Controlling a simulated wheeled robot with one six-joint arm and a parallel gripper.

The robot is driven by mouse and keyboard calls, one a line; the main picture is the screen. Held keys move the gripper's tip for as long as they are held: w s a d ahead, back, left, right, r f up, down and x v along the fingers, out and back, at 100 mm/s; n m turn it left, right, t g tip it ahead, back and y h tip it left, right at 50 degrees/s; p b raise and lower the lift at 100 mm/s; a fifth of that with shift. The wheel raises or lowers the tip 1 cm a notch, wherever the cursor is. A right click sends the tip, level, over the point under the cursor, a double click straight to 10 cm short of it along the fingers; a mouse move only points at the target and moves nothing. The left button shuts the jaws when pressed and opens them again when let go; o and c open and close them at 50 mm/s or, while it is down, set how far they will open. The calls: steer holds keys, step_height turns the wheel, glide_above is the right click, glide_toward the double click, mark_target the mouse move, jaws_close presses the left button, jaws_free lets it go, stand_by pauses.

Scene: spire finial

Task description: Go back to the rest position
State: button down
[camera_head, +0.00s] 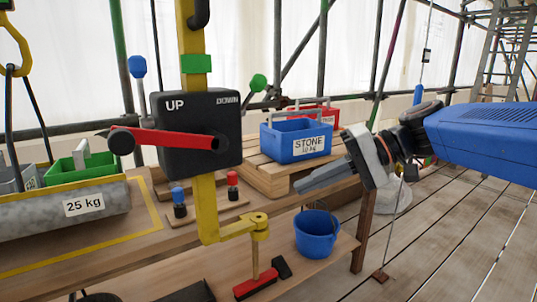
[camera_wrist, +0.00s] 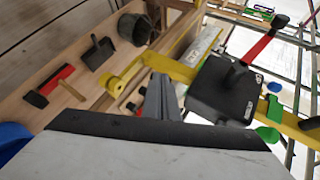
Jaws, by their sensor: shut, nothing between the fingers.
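My gripper (camera_head: 318,181) is shut and empty, held in the air at the right of the control box, in front of the blue STONE box. Its closed fingers also show in the wrist view (camera_wrist: 158,97). The black control box (camera_head: 197,132) is marked UP and DOWN and sits on a yellow post. Its red lever (camera_head: 165,138) points left, toward the UP side. The lever also shows in the wrist view (camera_wrist: 262,46). My gripper is apart from the lever and the box.
A blue box (camera_head: 296,141) marked STONE stands on a wooden crate, with a red box (camera_head: 318,115) behind. A grey 25 kg cylinder (camera_head: 60,211) lies left. Plank floor at right is mostly clear.

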steer(key=s+d+f+t+h, duration=0.2)
steer(key=s+d+f+h, duration=0.4)
steer(key=d+f, duration=0.4)
steer(key=s+d+f+t+h, duration=0.1)
steer(key=s+d+f+h, duration=0.5)
steer(key=f, duration=0.7)
steer(key=s+d, duration=0.2)
steer(key=d, duration=0.2)
steer(key=shift+m+t, duration=0.4)
